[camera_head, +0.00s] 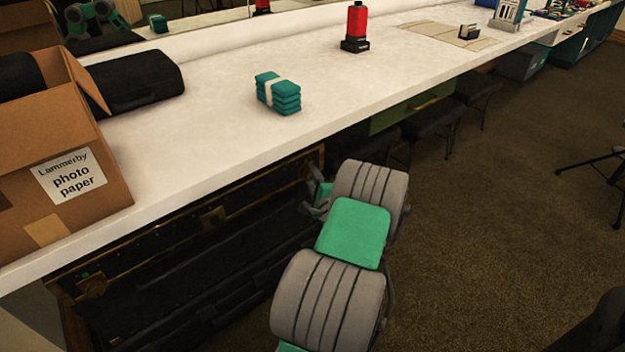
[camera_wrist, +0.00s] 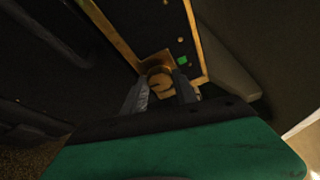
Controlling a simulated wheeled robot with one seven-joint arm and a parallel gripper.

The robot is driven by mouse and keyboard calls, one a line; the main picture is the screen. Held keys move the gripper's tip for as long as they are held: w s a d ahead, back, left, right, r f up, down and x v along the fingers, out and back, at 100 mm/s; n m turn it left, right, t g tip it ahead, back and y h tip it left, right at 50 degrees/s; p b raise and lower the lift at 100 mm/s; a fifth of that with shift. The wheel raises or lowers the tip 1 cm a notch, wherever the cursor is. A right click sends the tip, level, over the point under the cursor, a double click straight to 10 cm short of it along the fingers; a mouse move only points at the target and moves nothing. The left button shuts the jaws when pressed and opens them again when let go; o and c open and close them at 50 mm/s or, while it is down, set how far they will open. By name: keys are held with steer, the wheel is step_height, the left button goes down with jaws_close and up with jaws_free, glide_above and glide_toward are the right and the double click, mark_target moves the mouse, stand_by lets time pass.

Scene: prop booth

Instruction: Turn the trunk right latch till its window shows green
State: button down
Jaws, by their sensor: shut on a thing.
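The black trunk (camera_head: 150,250) with brass edging stands under the white counter. Its right latch (camera_wrist: 158,78) is a round brass knob on a brass plate in the wrist view. A small green patch (camera_wrist: 182,60), seemingly its window, shows just right of the plate. My gripper (camera_wrist: 162,90) has a finger on either side of the knob and is shut on it. In the head view my gripper (camera_head: 318,195) is at the trunk's right end, and my arm hides the right latch there. The trunk's left latch (camera_head: 93,286) has a small green spot beside it.
The counter (camera_head: 210,120) overhangs the trunk. On it are a photo paper box (camera_head: 75,150), a stack of teal cloths (camera_head: 278,93) and a red-and-black object (camera_head: 356,28). Dark stools (camera_head: 430,118) stand beyond my arm. The carpet (camera_head: 480,240) at right is mostly clear.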

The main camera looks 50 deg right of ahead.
steer(key=c, duration=1)
jaws_free()
steer(key=p+v, duration=0.1)
steer(key=v, duration=0.6)
steer(key=shift+s+a, duration=0.25)
steer(key=shift+s, duration=0.1)
